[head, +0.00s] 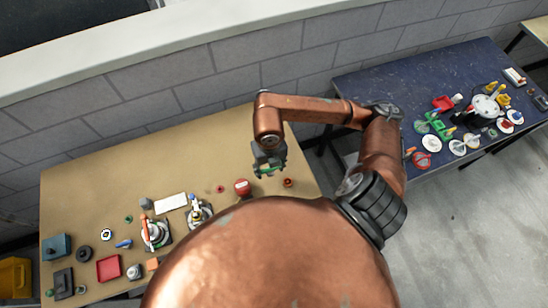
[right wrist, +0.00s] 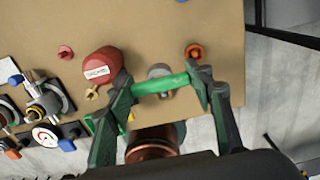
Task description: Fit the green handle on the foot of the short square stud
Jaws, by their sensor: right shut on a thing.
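The green handle (right wrist: 165,84) is a bar held crosswise between the two fingers of my right gripper (right wrist: 160,88). In the head view my right gripper (head: 268,164) is above the right part of the tan table, with the green handle (head: 268,171) just showing at its tips. A grey rounded piece (right wrist: 158,71) shows just behind the handle in the right wrist view; I cannot tell whether they touch. I cannot pick out the short square stud for certain. Valve fittings stand at the left (head: 155,234) and the middle (head: 198,214) of the table. My left gripper is not in view.
A red labelled container (right wrist: 103,64), a small red knob (right wrist: 65,52) and an orange knob (right wrist: 194,51) stand near my right gripper. A red tray (head: 109,268) and several small parts lie at the left. A cluttered blue table (head: 400,70) stands at the right.

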